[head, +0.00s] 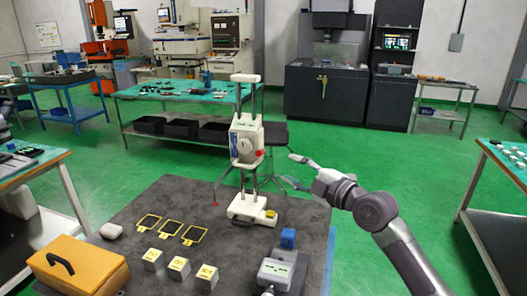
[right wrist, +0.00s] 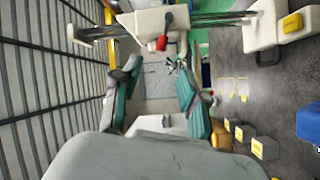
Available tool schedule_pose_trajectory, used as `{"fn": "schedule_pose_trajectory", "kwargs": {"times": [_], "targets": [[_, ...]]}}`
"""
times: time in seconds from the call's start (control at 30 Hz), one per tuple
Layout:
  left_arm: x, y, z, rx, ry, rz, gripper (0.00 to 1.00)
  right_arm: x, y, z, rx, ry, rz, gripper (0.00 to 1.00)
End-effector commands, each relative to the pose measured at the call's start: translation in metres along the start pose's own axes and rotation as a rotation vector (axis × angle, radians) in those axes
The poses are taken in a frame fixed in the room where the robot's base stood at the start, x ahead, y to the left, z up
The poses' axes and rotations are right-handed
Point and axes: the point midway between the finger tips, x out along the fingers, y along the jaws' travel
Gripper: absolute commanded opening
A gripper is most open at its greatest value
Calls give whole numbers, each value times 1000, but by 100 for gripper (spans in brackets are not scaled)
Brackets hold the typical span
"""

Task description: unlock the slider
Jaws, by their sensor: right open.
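A white slider (head: 241,143) sits on two upright rods of a measuring stand, between a top crossbar and a white base (head: 245,209). It has a round face, a blue label and a red knob (head: 260,153) on its right side. In the right wrist view the stand lies sideways across the top, with the slider (right wrist: 145,23) and a dark lever with a red knob (right wrist: 162,43) near the middle. My right gripper (head: 294,170) is open and empty, to the right of the slider and apart from it. My left gripper is not in view.
A thin rod with a red tip (head: 215,204) hangs left of the stand.

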Motion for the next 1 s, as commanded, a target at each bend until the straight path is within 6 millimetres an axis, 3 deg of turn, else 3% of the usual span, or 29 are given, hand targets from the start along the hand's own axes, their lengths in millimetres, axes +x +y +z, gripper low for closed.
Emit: {"fn": "schedule_pose_trajectory", "kwargs": {"times": [0.2, 0.43, 0.63, 0.93, 1.0], "targets": [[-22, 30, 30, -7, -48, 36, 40, 50, 4, -3, 6, 2, 0, 43], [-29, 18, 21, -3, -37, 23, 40, 87, 2, -1, 5, 0, 0, 43], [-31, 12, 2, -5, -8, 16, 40, 101, 0, 0, 3, 0, 0, 43], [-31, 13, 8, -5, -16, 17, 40, 103, 0, 0, 2, -1, 0, 43], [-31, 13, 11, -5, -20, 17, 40, 103, 0, 0, 2, -1, 0, 35]]}}
